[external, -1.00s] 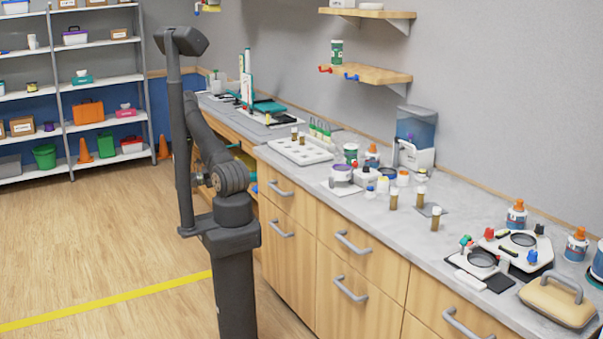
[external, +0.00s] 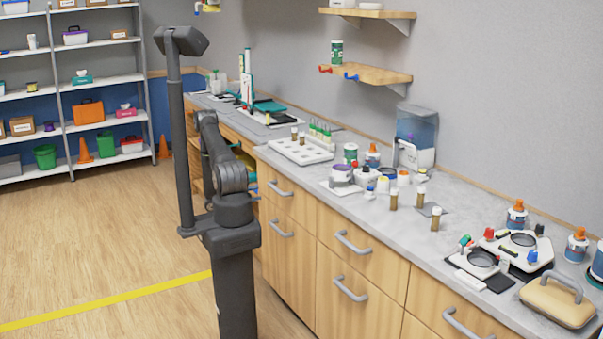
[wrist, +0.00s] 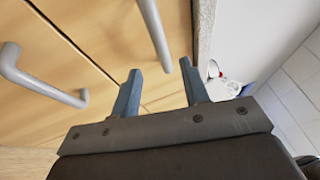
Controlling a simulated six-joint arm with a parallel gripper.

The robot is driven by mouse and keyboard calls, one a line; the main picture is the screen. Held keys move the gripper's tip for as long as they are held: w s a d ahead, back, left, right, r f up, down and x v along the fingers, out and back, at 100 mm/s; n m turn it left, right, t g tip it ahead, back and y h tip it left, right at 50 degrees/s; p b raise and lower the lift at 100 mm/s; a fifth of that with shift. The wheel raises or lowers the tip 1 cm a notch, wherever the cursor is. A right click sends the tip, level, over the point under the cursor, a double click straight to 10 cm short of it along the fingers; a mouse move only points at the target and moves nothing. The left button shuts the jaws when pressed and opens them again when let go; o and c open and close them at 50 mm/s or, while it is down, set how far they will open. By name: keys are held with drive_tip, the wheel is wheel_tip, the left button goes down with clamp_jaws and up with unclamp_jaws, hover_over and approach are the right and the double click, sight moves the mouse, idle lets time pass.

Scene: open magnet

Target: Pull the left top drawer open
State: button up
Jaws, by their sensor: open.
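Light wood drawers line the counter in the external view. The leftmost top drawer front that shows clearly (external: 275,204) is shut, with a grey bar handle (external: 281,189). My gripper (wrist: 159,70) is open and empty in the wrist view, its two blue-grey fingers apart. A grey bar handle (wrist: 154,28) near the counter edge lies just beyond the gap between the fingertips, not visibly gripped. I cannot tell for certain which drawer this handle belongs to.
A lower handle (wrist: 42,82) sticks out at the left of the wrist view. The counter edge (wrist: 204,25) runs close to the right fingertip. Jars and trays stand on the countertop (external: 330,205). The floor (external: 110,235) in front is clear.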

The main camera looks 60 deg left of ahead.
sight(273, 189)
drive_tip(key=x, duration=1)
drive_tip(key=shift+r, duration=0.1)
clamp_jaws()
